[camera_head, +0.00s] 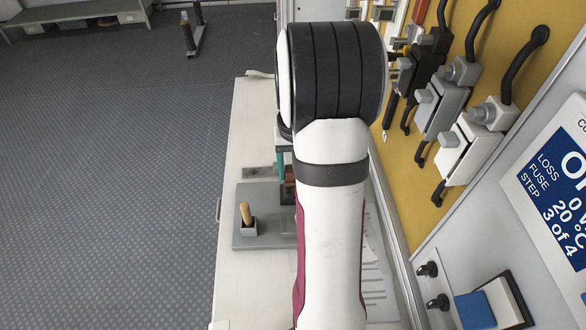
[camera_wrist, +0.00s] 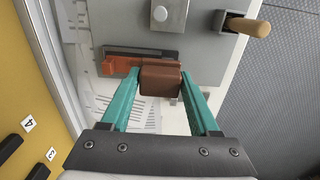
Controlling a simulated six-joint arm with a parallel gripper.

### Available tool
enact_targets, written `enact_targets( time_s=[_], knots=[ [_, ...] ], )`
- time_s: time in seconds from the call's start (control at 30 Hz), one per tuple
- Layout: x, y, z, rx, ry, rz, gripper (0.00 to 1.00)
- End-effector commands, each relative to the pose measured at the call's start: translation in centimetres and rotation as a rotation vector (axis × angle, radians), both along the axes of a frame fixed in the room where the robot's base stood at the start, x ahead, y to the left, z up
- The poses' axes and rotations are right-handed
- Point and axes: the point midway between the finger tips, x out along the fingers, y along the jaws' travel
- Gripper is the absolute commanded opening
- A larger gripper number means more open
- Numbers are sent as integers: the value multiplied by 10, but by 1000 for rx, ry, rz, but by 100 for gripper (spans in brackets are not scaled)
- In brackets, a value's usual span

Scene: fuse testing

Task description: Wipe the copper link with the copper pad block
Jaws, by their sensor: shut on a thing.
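My gripper (camera_wrist: 160,88) shows two green fingers closed on the sides of a brown copper pad block (camera_wrist: 161,80) in the wrist view. The copper link (camera_wrist: 121,65), an orange-brown bar, lies just beyond and to the left of the block, near the edge of the grey plate (camera_wrist: 215,62). The block overlaps the bar's right part in the picture; I cannot tell whether they touch. In the head view my arm hides most of the gripper, and only a green finger (camera_head: 282,163) shows at its left edge.
A wooden handle (camera_wrist: 250,27) stands in a grey holder at the plate's right; it also shows in the head view (camera_head: 246,212). Printed paper (camera_head: 378,275) lies beside the plate. A yellow panel (camera_head: 440,150) with levers rises on the right.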

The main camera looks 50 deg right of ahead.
Motion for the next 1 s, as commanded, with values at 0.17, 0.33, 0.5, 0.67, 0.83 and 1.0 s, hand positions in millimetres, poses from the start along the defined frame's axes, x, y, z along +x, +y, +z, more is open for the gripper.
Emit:
enact_targets(
  time_s=[0.17, 0.33, 0.5, 0.67, 0.83, 1.0],
  knots=[
    [0, 0, 0, 0, 0, -1, 17],
    [5, -17, -3, 0, 0, -204, 17],
    [11, -46, -8, -1, 1, -591, 17],
    [13, -60, -11, 0, 0, -783, 17],
    [13, -60, -18, 1, 1, -789, 17],
    [13, -59, -31, 1, 2, -788, 17]
  ],
)
